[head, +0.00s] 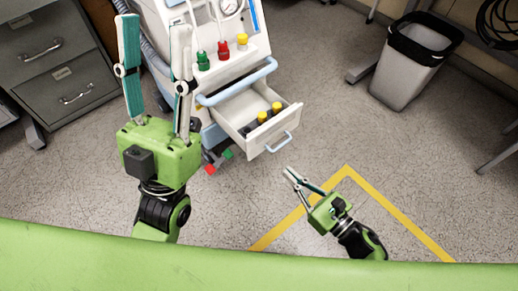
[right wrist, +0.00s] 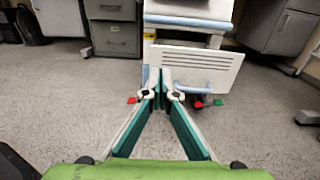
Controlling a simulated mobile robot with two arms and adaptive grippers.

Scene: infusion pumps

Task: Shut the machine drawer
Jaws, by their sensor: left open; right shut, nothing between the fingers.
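The white machine (head: 225,60) stands at the top centre of the head view. Its white drawer (head: 262,125) is pulled out toward me, with yellow-capped items and dark items inside. The drawer has a pale blue handle (head: 279,142) on its front. In the right wrist view the drawer front (right wrist: 199,70) faces me. My right gripper (head: 288,172) is shut and empty, in front of the drawer and apart from it in the head view. Its fingertips (right wrist: 161,92) show just left of the handle in the wrist view. My left gripper (head: 153,25) is open and empty, left of the machine.
A grey filing cabinet (head: 62,75) stands at the left. A grey bin with a black liner (head: 412,65) stands at the upper right. Yellow tape (head: 395,212) marks the floor. The floor right of the drawer is clear.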

